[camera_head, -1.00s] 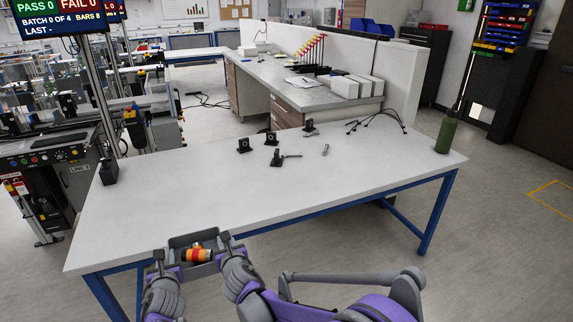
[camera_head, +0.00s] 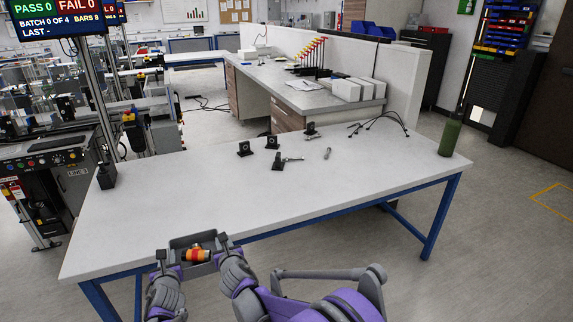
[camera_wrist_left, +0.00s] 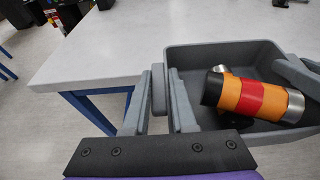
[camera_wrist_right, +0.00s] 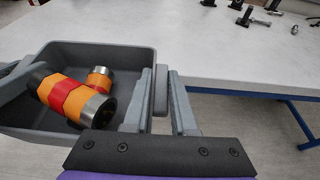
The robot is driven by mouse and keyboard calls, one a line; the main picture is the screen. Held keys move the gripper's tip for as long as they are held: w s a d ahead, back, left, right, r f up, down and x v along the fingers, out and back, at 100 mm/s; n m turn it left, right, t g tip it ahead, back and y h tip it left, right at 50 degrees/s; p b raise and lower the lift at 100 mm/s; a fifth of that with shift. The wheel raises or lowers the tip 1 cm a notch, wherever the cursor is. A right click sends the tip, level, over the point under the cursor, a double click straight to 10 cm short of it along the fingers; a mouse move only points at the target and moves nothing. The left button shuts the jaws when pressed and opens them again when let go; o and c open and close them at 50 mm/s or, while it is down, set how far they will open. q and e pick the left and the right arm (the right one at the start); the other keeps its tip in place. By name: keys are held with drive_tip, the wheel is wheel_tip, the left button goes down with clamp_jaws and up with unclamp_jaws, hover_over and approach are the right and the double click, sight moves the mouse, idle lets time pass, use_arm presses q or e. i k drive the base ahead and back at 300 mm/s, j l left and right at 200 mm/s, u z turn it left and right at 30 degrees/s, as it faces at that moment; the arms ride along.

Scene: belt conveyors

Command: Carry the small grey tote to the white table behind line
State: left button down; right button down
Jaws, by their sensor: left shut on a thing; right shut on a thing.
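The small grey tote (camera_head: 178,243) is held between my two grippers at the near edge of the white table (camera_head: 130,215). Inside it lies an orange, red and black cylindrical part (camera_head: 197,255); in the right wrist view (camera_wrist_right: 70,97) a second orange piece shows beside it. My left gripper (camera_wrist_left: 160,95) is shut on the tote's left wall. My right gripper (camera_wrist_right: 160,95) is shut on the tote's right wall. The tote looks level. I cannot tell whether its bottom touches the table.
A green bottle (camera_head: 450,135) is at the right corner, a black block (camera_head: 106,175) at the left edge. The near middle of the tabletop is clear.

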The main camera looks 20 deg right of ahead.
sight(192, 220)
drive_tip(key=i, duration=0.9)
